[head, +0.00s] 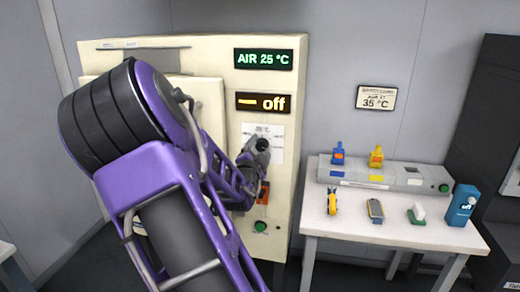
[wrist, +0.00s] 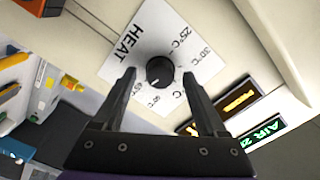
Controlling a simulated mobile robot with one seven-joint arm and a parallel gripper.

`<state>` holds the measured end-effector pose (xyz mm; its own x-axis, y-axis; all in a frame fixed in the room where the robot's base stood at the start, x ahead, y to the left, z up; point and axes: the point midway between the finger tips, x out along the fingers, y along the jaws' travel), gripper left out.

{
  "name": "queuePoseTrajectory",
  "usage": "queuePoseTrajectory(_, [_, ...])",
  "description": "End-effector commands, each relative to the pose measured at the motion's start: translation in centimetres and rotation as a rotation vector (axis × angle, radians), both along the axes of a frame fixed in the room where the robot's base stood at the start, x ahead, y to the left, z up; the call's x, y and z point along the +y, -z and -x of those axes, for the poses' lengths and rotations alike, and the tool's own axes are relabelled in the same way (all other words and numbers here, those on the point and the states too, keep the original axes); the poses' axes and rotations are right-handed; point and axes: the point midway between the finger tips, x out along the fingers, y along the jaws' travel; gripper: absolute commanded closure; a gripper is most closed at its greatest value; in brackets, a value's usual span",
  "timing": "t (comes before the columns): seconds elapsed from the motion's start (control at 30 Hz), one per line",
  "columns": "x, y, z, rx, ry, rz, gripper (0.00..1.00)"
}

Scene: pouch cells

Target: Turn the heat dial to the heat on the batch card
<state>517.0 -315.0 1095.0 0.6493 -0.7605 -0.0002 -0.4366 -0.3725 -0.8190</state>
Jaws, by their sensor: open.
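The heat dial (wrist: 160,72) is a small black knob on a white scale plate (wrist: 140,38) marked HEAT, with temperature marks around it. Which mark its pointer faces is too small to tell. My gripper (wrist: 160,76) is open, with one finger on each side of the dial in the wrist view; contact is not visible. In the head view my gripper (head: 262,145) is at the cream cabinet's front by the white plate (head: 276,140) and hides the dial. The batch card (head: 376,97) on the wall reads 35 °C.
The cream cabinet (head: 283,85) has a green display (head: 263,59) reading AIR 25 °C and an amber display (head: 262,103) reading off. A green button (head: 260,226) is below the dial. A white table (head: 390,236) with a grey fixture (head: 335,173) and small tools stands to the right.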

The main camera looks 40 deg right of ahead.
Motion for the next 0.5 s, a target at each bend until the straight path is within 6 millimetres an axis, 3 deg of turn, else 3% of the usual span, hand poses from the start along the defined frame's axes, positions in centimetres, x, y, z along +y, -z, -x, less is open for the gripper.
queuePoseTrajectory(0.1, [0.0,0.0,0.0,0.0,0.0,0.0,0.29])
queuePoseTrajectory(0.5, [0.0,-0.01,-0.01,0.0,0.0,0.0,1.0])
